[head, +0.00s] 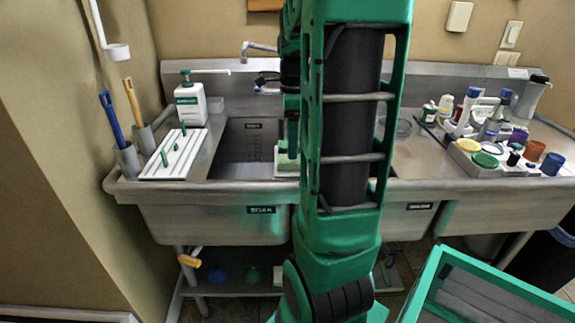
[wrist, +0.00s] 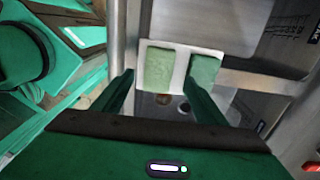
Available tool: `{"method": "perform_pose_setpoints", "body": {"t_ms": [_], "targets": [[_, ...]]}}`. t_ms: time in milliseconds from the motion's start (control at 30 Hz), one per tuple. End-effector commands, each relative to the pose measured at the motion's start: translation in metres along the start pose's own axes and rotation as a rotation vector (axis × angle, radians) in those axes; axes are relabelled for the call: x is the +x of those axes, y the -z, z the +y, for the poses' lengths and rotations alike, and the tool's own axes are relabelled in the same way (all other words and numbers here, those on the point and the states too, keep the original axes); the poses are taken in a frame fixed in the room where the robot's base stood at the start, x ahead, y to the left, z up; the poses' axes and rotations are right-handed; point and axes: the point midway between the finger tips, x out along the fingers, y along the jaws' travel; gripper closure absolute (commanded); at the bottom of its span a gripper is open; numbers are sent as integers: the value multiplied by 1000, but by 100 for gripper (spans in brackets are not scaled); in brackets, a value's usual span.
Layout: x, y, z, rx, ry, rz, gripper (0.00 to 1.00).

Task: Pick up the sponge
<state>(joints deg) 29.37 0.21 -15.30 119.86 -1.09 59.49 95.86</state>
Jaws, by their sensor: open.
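Two green sponge-like pads show in the wrist view, a flat light green one (wrist: 159,72) and a darker green one (wrist: 204,69) to its right. Both are on a white holder (wrist: 180,46) by the sink divider. My gripper (wrist: 158,79) is open and empty, with its fingertips either side of the lighter pad in the picture. The right fingertip overlaps the lower edge of the darker pad. I cannot tell how far above the pads the fingers are. In the head view the white holder (head: 287,167) shows beside my arm, which hides most of it and my gripper.
A soak basin (head: 245,145) lies left of my arm. The left drainboard holds a white rack (head: 172,160) and a pump bottle (head: 190,104). Bottles, jars and lids (head: 490,150) crowd the right drainboard. A green-rimmed bin (head: 435,275) stands at lower right.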

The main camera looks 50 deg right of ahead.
Motion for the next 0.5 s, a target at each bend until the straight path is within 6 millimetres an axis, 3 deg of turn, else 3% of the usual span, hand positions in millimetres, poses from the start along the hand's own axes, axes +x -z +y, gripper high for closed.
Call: {"method": "perform_pose_setpoints", "body": {"t_ms": [167,500], "targets": [[11,0,1,-1,-1,0,34],[52,1,2,-2,0,0,34]]}}
